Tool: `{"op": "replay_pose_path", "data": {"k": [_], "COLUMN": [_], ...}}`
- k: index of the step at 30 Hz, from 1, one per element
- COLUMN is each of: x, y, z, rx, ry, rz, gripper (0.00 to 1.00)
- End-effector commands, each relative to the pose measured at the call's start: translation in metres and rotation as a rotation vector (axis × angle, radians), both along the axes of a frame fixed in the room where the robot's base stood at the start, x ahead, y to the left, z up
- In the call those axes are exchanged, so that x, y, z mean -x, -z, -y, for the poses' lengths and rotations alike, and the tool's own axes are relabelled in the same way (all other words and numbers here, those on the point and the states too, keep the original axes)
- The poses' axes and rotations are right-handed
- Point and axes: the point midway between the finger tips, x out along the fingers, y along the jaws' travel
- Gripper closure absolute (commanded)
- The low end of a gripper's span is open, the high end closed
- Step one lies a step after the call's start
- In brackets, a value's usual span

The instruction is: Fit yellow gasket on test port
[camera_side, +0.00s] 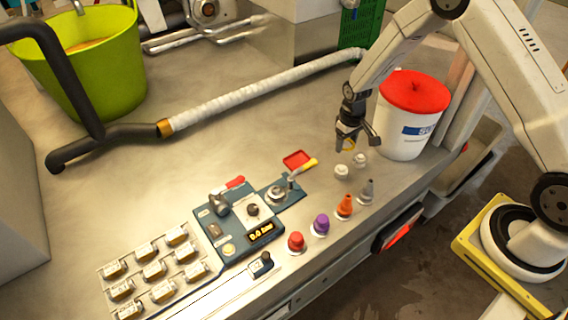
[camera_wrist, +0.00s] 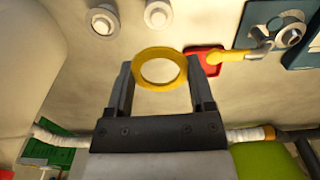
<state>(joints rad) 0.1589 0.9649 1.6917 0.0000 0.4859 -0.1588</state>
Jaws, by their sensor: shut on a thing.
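The yellow gasket (camera_wrist: 160,53) is a flat ring held between the two fingertips of my gripper (camera_wrist: 160,78), with its open centre showing in the wrist view. In the side view, my gripper (camera_side: 354,138) is above the bench, near the white bucket, and the gasket (camera_side: 349,147) shows as a small yellow edge. What looks like the test port is a round metal fitting (camera_side: 277,192) on the blue-grey panel, to the lower left of my gripper and apart from it. It also shows in the wrist view (camera_wrist: 290,35) at upper right.
A red tray (camera_side: 296,159) and a yellow-handled lever (camera_side: 305,166) are beside the fitting. Two white round pieces (camera_side: 342,172) stand below my gripper. Several coloured nozzles (camera_side: 345,206) line the front edge. The white bucket (camera_side: 405,146) with a red lid is close right.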

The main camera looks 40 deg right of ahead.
Motion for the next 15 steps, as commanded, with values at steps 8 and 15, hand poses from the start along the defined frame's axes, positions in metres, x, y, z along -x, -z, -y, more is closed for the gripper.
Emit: {"op": "replay_pose_path", "data": {"k": [8, 15], "x": [-0.012, -0.031], "y": [-0.013, -0.012], "z": [-0.026, -0.076], "rx": [0.0, -0.002], "ry": [-0.055, -0.153], "rz": [0.001, 0.003], "gripper": [0.55, 0.55]}}
